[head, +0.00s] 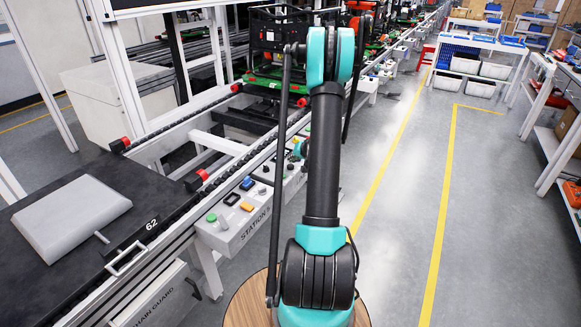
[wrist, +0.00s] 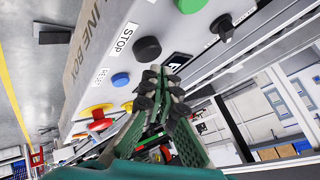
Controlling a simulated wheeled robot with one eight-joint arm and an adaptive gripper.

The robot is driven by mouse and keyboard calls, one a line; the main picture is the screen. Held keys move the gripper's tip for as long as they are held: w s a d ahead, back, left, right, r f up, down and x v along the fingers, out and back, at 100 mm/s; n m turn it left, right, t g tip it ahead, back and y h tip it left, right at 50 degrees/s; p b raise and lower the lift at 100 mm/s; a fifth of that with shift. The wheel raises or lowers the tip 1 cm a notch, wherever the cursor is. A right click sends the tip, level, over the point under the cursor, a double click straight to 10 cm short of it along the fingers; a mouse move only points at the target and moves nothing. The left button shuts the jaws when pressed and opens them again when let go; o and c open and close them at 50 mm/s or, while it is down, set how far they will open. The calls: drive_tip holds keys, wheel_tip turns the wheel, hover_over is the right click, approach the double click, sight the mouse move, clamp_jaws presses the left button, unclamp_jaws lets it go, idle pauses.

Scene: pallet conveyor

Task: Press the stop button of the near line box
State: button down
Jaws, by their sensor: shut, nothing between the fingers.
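The line box (wrist: 92,62) is a light grey panel in the wrist view, seen tilted, with "LINE BOX" on its side. Its stop button (wrist: 147,48) is a round black cap beside the "STOP" label. My gripper (wrist: 157,76) is shut and empty, its dark fingertips just below the black cap in the picture. The cap is in plain sight; no contact shows. In the head view my arm covers part of the boxes along the conveyor, and I cannot make out my fingertips there.
Close by are a green button (wrist: 191,4), a black selector knob (wrist: 222,27), a blue button (wrist: 120,79) and a red button on yellow (wrist: 98,118). A station box (head: 233,229) and a conveyor (head: 178,200) stand left of my arm. The aisle (head: 400,230) is clear.

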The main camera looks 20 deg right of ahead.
sight(292, 166)
drive_tip(key=shift+f, duration=0.2)
drive_tip(key=shift+f, duration=0.2)
drive_tip(key=shift+f, duration=0.6)
idle(0.8)
drive_tip(key=shift+r, duration=1)
drive_tip(key=shift+r, duration=2.55)
